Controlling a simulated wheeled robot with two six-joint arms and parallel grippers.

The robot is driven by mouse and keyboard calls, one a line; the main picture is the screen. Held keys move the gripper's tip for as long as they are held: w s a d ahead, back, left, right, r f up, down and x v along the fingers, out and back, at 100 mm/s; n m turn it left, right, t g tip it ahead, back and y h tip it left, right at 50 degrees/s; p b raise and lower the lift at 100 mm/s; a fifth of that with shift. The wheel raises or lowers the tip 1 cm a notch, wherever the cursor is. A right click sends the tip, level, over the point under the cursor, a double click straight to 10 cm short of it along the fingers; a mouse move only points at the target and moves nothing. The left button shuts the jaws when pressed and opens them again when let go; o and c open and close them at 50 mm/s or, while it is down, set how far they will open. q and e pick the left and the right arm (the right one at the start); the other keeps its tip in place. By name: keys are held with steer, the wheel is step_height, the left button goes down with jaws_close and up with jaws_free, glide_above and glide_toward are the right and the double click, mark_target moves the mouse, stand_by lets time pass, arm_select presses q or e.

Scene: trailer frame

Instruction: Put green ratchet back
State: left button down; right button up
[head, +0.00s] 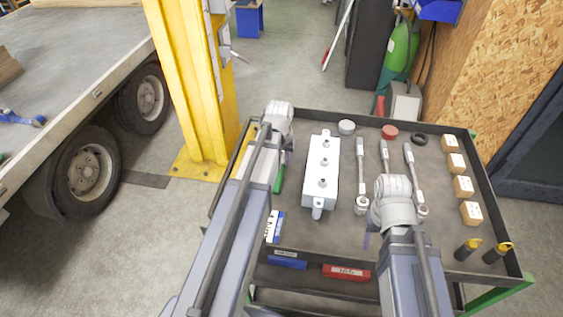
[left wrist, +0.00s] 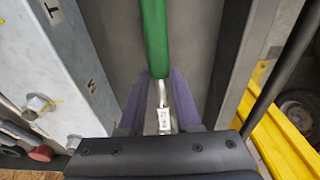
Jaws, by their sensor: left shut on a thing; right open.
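The green ratchet has a green handle (head: 278,180) showing just beyond my left arm, over the left side of the tool cart's top (head: 345,235). In the left wrist view its green handle (left wrist: 154,38) runs up and away between the purple fingers, with its silver metal part near the gripper body. My left gripper (head: 285,157) is shut on the ratchet; its fingers also show in the left wrist view (left wrist: 158,90). I cannot tell whether the ratchet touches the cart. My right gripper (head: 368,240) is open over the cart's middle, its fingers mostly hidden by its wrist.
A white-grey box (head: 322,165) with bolts stands right of the ratchet. Round pieces (head: 389,132), wooden blocks (head: 457,163) and yellow-black tools (head: 468,249) fill the back and right. A yellow post (head: 190,80) rises left of the cart.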

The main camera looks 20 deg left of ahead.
mark_target(281, 167)
arm_select(q)
steer(key=shift+f, duration=0.2)
arm_select(e)
steer(key=shift+f, duration=0.25)
arm_select(q)
steer(key=c, duration=0.6)
jaws_free()
steer(key=shift+r, duration=0.1)
arm_select(e)
steer(key=shift+r, duration=0.1)
steer(key=shift+r, duration=0.1)
arm_select(q)
step_height(281, 167, up, 12)
steer(key=s+p, duration=0.1)
steer(key=p, duration=1.1)
steer(key=shift+s+d, duration=0.2)
steer(key=shift+s, duration=0.05)
arm_select(e)
step_height(281, 167, up, 12)
arm_select(q)
steer(key=s+d+m, duration=0.3)
steer(key=s+d, duration=0.4)
steer(key=d, duration=0.4)
steer(key=s+d+m+g, duration=0.1)
steer(key=s+d+m, duration=0.2)
steer(key=s+d, duration=0.4)
steer(key=d, duration=0.4)
steer(key=shift+s+d+m+g+y, duration=0.3)
steer(key=shift+s+d+y, duration=0.05)
steer(key=shift+y, duration=0.05)
